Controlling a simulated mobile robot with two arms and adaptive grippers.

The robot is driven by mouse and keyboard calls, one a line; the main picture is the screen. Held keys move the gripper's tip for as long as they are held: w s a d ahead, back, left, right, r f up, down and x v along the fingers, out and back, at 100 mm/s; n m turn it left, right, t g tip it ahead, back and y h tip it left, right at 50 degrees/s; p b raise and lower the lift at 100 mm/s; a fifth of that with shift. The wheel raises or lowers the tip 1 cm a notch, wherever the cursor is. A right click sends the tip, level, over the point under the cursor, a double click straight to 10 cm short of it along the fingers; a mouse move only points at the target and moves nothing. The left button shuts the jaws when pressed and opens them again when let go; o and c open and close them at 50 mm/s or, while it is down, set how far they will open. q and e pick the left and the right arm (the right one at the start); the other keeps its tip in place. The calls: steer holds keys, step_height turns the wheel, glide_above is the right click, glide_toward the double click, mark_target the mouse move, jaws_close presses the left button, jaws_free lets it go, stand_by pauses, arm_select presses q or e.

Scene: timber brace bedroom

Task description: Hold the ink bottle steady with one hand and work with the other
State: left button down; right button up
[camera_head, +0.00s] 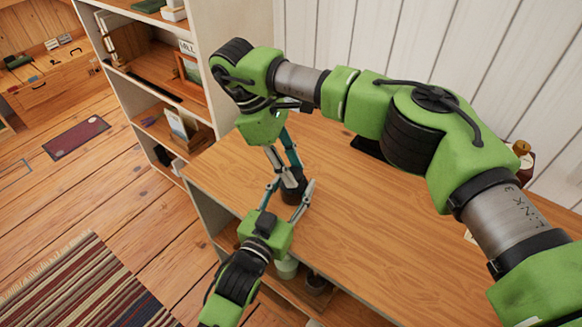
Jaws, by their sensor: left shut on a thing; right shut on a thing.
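The ink bottle (292,194) is a small dark bottle standing on the wooden desk top (400,235), near its left edge. My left gripper (294,183) reaches it from the front, with its fingers shut on the bottle's sides. My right gripper (294,174) comes down from above, its fingers closed at the top of the bottle. What the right fingers grip is too small and covered to make out, seemingly the bottle's top. The fingers hide much of the bottle.
A shelf unit (225,40) with books and frames stands behind the desk's left end. A dark flat object (368,149) lies by the white wall, partly behind my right arm. Pots (286,266) sit on a shelf under the desk. The desk's front middle is clear.

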steer(key=shift+m, duration=0.3)
steer(key=o, duration=0.7)
steer(key=shift+c, duration=0.2)
steer(key=shift+r, duration=0.1)
steer(key=shift+r, duration=2.2)
steer(key=shift+c, duration=0.5)
